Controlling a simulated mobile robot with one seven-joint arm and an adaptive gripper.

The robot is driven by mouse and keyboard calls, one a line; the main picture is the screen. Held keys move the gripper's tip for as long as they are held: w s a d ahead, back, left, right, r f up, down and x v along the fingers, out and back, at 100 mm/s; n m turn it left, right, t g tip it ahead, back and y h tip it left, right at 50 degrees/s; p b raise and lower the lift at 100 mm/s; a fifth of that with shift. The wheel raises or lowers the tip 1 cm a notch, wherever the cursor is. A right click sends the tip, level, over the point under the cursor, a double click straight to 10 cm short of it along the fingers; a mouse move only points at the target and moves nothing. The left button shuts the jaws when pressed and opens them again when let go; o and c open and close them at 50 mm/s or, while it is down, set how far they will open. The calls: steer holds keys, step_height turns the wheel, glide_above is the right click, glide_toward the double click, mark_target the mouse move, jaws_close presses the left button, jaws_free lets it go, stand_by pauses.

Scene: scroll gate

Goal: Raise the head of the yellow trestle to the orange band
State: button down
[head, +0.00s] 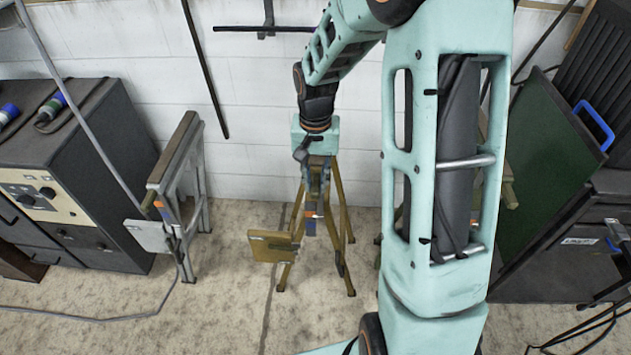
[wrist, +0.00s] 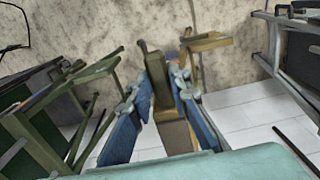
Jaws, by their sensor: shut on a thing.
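The yellow trestle (head: 348,222) stands on the floor in the middle of the head view, its legs spread and a small flat shelf (head: 270,246) sticking out to the left. My gripper (head: 311,172) is over it, pointing down. In the wrist view my gripper (wrist: 160,82) has its blue-padded fingers on both sides of the trestle's head (wrist: 175,136), shut on it. An orange band (head: 313,215) shows on the trestle's upright, below the gripper, with a blue patch under it. Whether any mark lines up with the band is too small to tell.
A grey trestle (head: 190,160) stands to the left beside a dark cabinet (head: 90,150). A green trestle (wrist: 40,135) shows left in the wrist view; my arm mostly hides it in the head view. A green panel (head: 545,170) leans at right. Floor in front is clear.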

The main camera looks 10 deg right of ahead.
steer(key=c, duration=2)
jaws_free()
steer(key=shift+w+r, duration=0.15)
steer(key=shift+r, duration=0.05)
steer(key=shift+o, duration=1)
steer(key=shift+f, duration=0.1)
step_height(320, 180, up, 12)
